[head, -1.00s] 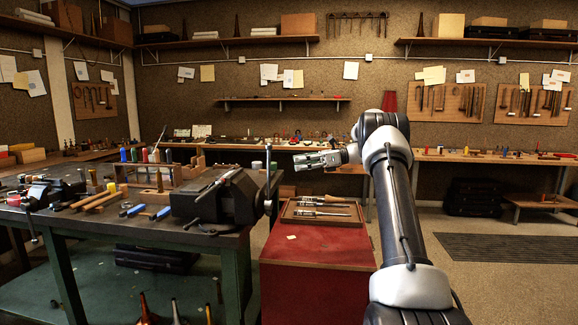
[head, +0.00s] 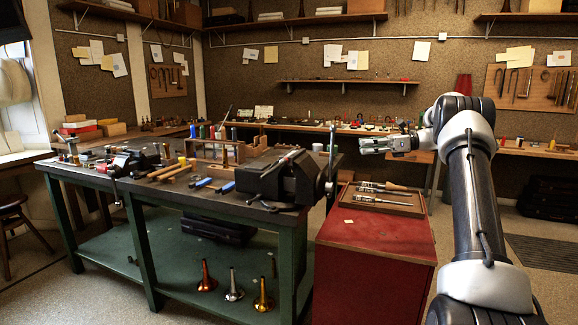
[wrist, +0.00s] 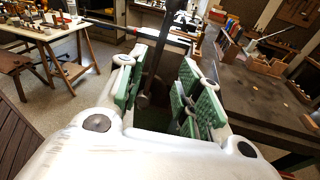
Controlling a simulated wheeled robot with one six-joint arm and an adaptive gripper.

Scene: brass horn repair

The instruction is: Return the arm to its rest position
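My arm (head: 475,190) rises at the right of the head view and bends left at its top. My gripper (head: 372,146) points left, above and behind the red cabinet. In the wrist view my gripper (wrist: 160,95) shows two green-padded fingers standing apart, with nothing seen held. A dark upright bar with a knob (wrist: 143,100) shows in the gap; it looks like the vise handle beyond the fingertips, but its distance is hard to tell.
The black vise (head: 285,178) with its upright handle (head: 331,165) stands on the green-legged workbench (head: 190,200), left of my gripper. The red cabinet (head: 375,240) carries a wooden tray (head: 402,208) of tools. Brass and silver bells (head: 234,285) stand on the bench's lower shelf.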

